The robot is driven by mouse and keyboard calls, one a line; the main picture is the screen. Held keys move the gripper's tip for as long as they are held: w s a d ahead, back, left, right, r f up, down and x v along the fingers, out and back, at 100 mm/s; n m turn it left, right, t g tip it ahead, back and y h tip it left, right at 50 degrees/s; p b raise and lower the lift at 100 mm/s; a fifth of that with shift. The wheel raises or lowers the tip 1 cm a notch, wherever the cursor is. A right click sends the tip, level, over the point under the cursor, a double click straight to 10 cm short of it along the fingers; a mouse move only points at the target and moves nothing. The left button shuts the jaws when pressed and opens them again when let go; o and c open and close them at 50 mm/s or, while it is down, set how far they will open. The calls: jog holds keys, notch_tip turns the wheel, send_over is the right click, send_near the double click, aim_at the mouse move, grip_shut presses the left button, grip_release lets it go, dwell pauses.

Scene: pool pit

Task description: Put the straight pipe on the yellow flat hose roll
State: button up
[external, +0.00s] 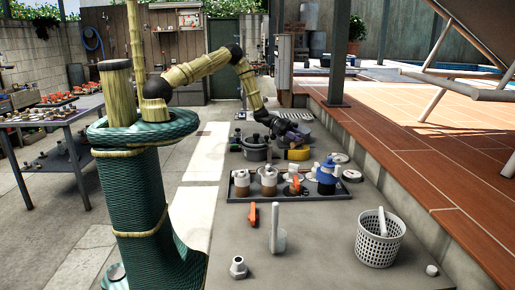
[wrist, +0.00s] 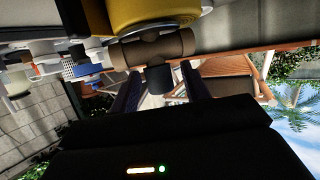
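The yellow flat hose roll (external: 298,154) lies on the grey ledge, just beyond the dark tray. In the wrist view, where the scene looks upside down, the roll (wrist: 150,14) is at the top. A brown cylindrical piece (wrist: 165,46) with a dark grey stub (wrist: 158,78) shows right against the roll's image; I cannot tell whether they touch or whether this is the straight pipe. My gripper (external: 284,133) is over the ledge close to the roll. In the wrist view its fingers (wrist: 160,88) are apart, with the stub between them and gaps on both sides.
A dark tray (external: 262,196) with several fittings lies nearer than the roll. A grey pot (external: 255,150) stands left of the roll. A white basket (external: 380,240) stands at the front right. A raised tiled deck (external: 430,150) borders the ledge on the right.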

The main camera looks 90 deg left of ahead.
jog(key=shift+r, duration=0.25)
jog(key=shift+s+a, duration=0.25)
jog(key=shift+s, duration=0.05)
jog(key=b+v, duration=0.2)
jog(key=v, duration=0.9)
jog(key=shift+s+b, duration=0.15)
jog(key=shift+b, duration=0.2)
jog(key=shift+r, duration=0.1)
